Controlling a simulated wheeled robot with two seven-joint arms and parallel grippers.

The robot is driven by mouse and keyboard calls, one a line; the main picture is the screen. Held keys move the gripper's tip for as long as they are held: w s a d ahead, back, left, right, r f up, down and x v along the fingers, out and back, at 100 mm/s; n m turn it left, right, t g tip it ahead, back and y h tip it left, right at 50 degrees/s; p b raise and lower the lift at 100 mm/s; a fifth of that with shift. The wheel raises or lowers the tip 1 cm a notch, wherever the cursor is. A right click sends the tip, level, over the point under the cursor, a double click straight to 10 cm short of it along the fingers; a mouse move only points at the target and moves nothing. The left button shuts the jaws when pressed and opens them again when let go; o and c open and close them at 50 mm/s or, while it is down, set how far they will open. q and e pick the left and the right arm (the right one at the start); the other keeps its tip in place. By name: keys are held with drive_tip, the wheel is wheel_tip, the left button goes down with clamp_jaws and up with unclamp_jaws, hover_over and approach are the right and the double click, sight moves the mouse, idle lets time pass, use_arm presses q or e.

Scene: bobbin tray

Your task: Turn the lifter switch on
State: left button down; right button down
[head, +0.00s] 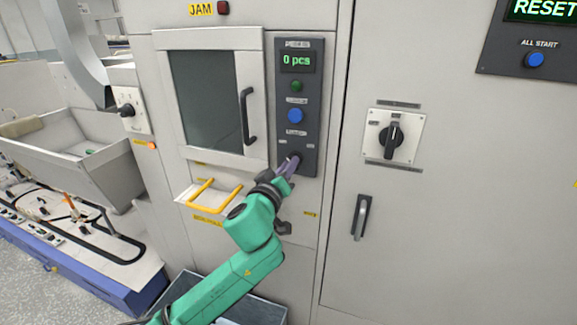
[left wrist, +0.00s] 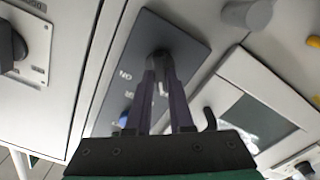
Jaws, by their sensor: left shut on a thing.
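The dark control panel (head: 312,130) is on the cabinet front, right of the windowed door. A small dark switch knob (left wrist: 158,55) sits at the panel's lower end; I take it for the lifter switch, though its label is too small to read. My left gripper (head: 293,163) reaches up to it from below, and its fingers are shut on the knob. In the left wrist view the two fingers (left wrist: 160,66) close together around the knob, hiding much of it. Which way the knob is turned cannot be told. My right gripper is not in view.
Above the knob are a blue button (head: 295,116), a green button (head: 296,86) and a display reading 0 pcs (head: 298,60). The door handle (head: 248,116) and yellow rails (head: 215,196) are left of my gripper. A rotary switch (head: 393,137) and lever handle (head: 360,217) are right.

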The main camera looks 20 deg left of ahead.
use_arm(q)
drive_tip(key=shift+d+m+p, duration=0.2)
drive_tip(key=shift+m+p, duration=1.45)
drive_tip(key=shift+m, duration=5.75)
drive_tip(key=c, duration=0.8)
unclamp_jaws()
